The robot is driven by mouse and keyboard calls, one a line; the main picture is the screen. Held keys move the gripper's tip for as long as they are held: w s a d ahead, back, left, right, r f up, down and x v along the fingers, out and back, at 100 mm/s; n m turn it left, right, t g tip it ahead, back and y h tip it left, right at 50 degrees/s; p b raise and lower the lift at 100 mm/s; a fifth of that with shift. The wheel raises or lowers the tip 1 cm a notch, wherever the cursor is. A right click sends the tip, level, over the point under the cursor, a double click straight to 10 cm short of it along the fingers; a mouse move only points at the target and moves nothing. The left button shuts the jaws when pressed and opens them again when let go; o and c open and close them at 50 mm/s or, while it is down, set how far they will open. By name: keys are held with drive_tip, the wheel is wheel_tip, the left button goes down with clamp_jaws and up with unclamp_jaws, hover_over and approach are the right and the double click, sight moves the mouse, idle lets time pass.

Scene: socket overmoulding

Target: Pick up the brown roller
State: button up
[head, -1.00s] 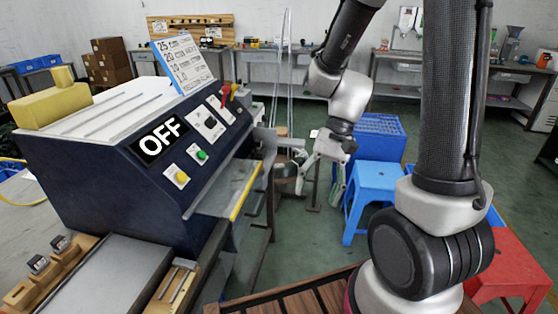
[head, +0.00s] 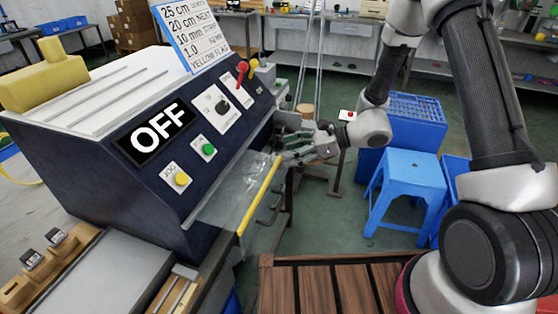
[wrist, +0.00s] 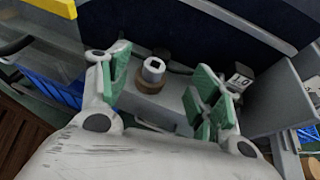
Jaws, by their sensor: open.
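A brown roller (wrist: 149,84) with a grey metal hub and a dark square hole shows in the wrist view, beyond my gripper and between its two fingers. My gripper (wrist: 163,92) is open, with green pads on the fingers and nothing between them that I can see it touching. In the head view my gripper (head: 288,152) is at the right side of the dark blue machine (head: 110,165), above and behind its yellow-edged clear guard. I cannot make out the roller for certain in the head view.
The yellow bar (head: 259,195) edges the clear guard close to my gripper. A small block marked 10 (wrist: 240,80) and grey plates stand to the right in the wrist view. A blue stool (head: 410,175) and blue crate (head: 415,118) stand right of the machine.

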drive_tip(key=x, duration=0.4)
drive_tip(key=shift+s+a+f, duration=0.2)
drive_tip(key=shift+s+f, duration=0.05)
drive_tip(key=shift+s, duration=0.05)
drive_tip(key=c, duration=1.1)
drive_tip(key=shift+c, duration=0.2)
